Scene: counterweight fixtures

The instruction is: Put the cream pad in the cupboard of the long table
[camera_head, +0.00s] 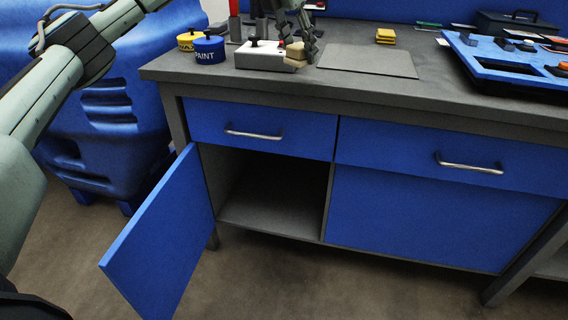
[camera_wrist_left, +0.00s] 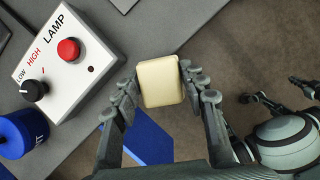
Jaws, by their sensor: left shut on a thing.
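The cream pad (camera_wrist_left: 160,82) is between the fingers of my left gripper (camera_wrist_left: 158,88), which is shut on it. My right gripper (camera_wrist_left: 268,90) shows at the right of the left wrist view, fingers apart and empty.
A white lamp box (camera_wrist_left: 62,62) with a red button and black knob stands on the table. Blue and yellow paint tins (camera_head: 208,50) are left of it. A grey mat (camera_head: 368,60), yellow blocks (camera_head: 385,36) and a blue tray (camera_head: 490,62) lie rightward. Floor before the cupboard is clear.

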